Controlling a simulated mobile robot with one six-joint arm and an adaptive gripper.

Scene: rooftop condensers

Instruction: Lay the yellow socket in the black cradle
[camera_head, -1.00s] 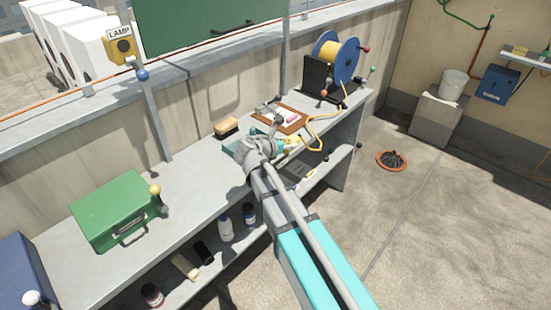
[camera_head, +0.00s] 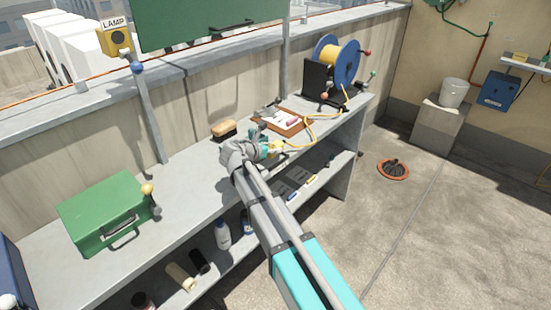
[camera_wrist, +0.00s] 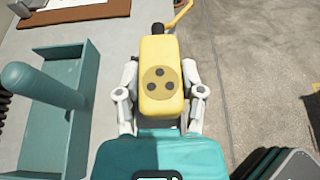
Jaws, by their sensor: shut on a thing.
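My gripper (camera_wrist: 161,100) is shut on the yellow socket (camera_wrist: 160,75), a rounded yellow block with three dark holes. In the head view the socket (camera_head: 274,148) shows just past my gripper (camera_head: 266,151), above the bench near its front edge. A yellow cable (camera_wrist: 180,16) runs from its far end. I cannot identify the black cradle for sure. Dark flat pieces (camera_head: 297,177) lie on the lower shelf, and a dark ridged thing (camera_wrist: 275,164) shows at the bottom right of the wrist view.
A teal open holder (camera_wrist: 62,125) with a rounded bar stands left of my gripper. A clipboard (camera_head: 297,128), a brush (camera_head: 223,129) and a blue cable reel (camera_head: 350,60) in a black stand (camera_head: 318,82) are beyond. A green case (camera_head: 112,212) sits left; bench between is clear.

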